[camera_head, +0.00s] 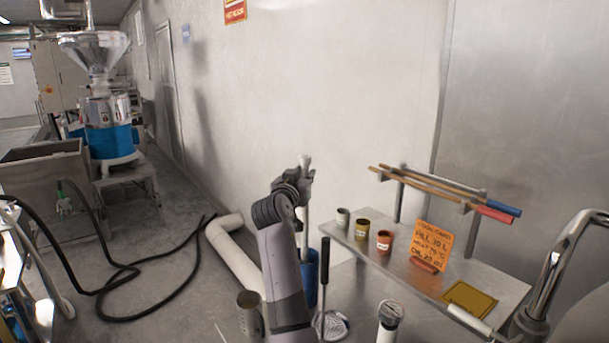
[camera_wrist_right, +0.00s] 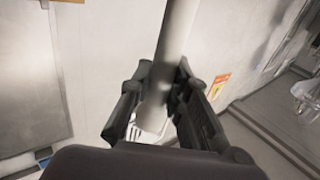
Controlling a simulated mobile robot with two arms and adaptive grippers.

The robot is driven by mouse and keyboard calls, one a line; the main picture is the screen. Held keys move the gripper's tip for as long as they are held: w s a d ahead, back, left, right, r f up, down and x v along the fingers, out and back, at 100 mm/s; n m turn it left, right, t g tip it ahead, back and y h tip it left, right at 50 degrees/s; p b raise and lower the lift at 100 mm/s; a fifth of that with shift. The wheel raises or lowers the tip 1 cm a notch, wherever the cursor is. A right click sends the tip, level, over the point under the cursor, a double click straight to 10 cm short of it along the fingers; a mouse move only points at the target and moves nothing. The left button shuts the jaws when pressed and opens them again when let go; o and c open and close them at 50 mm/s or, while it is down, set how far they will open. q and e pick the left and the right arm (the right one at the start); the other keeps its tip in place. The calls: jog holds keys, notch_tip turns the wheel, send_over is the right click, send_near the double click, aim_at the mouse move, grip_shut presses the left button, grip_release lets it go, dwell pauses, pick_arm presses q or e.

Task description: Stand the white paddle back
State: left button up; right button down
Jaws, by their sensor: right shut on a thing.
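The white paddle (camera_head: 304,232) stands roughly upright in the head view, its tip showing just above my right gripper (camera_head: 297,183). My right gripper is shut on its shaft. In the right wrist view the pale shaft (camera_wrist_right: 176,45) runs between the two fingers (camera_wrist_right: 160,105). The lower shaft goes down towards a blue bucket (camera_head: 310,283) on the floor, partly hidden by my right arm. I cannot tell whether its lower end is inside the bucket or resting on anything. My left gripper is not in view.
A dark-handled tool (camera_head: 324,275) stands beside the bucket. To the right, a metal table (camera_head: 400,262) holds small cups, an orange card (camera_head: 432,246) and a rack with long-handled tools (camera_head: 440,187). A white pipe (camera_head: 233,252) and black hoses (camera_head: 130,272) lie on the left floor.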

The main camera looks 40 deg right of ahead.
dwell(0.3)
jog(key=c, duration=1.4)
grip_release()
jog(key=shift+f, duration=0.1)
jog(key=shift+c, duration=0.2)
jog(key=v, duration=1.2)
jog(key=shift+f, duration=0.1)
